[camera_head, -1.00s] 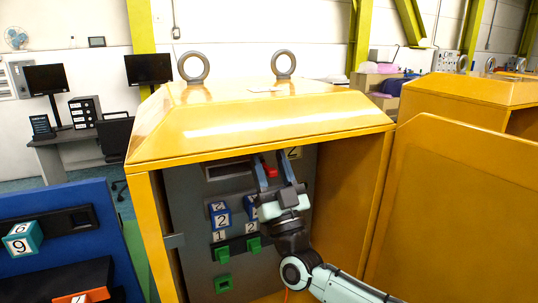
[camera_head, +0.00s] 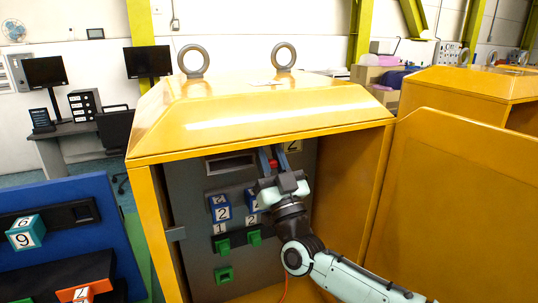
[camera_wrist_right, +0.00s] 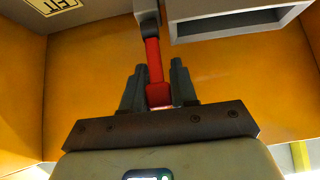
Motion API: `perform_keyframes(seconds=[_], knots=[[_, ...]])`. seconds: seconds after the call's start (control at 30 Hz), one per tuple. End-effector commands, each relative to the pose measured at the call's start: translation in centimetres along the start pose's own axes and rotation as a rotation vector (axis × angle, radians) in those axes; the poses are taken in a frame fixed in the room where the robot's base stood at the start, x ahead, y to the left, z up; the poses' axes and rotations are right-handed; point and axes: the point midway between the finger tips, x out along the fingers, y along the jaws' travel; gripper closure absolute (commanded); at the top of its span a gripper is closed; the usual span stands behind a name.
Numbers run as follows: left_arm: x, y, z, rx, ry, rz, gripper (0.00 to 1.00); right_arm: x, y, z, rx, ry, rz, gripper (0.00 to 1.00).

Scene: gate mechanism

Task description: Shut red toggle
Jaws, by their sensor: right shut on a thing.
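The red toggle (camera_head: 273,163) is on the grey panel (camera_head: 187,200) inside the yellow cabinet, near the top, and is partly hidden by my fingers. In the right wrist view the red toggle (camera_wrist_right: 154,62) is a long red lever hanging from a grey mount (camera_wrist_right: 146,14). My right gripper (camera_head: 272,158) reaches into the cabinet from below right. In the right wrist view its two fingers (camera_wrist_right: 156,78) stand on either side of the lever's free end, shut on it. My left gripper does not show.
The yellow cabinet (camera_head: 255,123) has a roof edge and side walls around my right arm. Blue number cubes (camera_head: 222,212) and green blocks (camera_head: 224,274) are on the panel left of my gripper. A dark rectangular recess (camera_head: 230,164) is beside the toggle.

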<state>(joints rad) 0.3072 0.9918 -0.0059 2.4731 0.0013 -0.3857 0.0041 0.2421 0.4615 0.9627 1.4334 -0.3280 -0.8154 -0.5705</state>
Motion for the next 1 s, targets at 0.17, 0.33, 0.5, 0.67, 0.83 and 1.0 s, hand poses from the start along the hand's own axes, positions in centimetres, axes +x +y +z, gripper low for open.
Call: perform_keyframes(seconds=[0.17,0.33,0.5,0.67,0.83,1.0], knots=[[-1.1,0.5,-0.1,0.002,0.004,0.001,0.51,0.8,-0.1,-0.6,-0.004,-0.116,-0.002,1.00],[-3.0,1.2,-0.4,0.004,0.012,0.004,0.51,1.5,-0.1,-0.8,-0.003,-0.233,-0.003,1.00],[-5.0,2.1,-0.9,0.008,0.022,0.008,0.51,2.0,-0.1,-0.8,-0.002,-0.328,-0.003,1.00],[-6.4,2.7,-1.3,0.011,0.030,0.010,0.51,2.2,0.0,-0.6,-0.001,-0.388,-0.001,1.00],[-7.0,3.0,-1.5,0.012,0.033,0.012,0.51,2.1,0.0,-0.3,-0.002,-0.419,-0.001,1.00],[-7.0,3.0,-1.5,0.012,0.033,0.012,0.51,2.0,0.0,-0.2,-0.002,-0.426,0.000,1.00]])
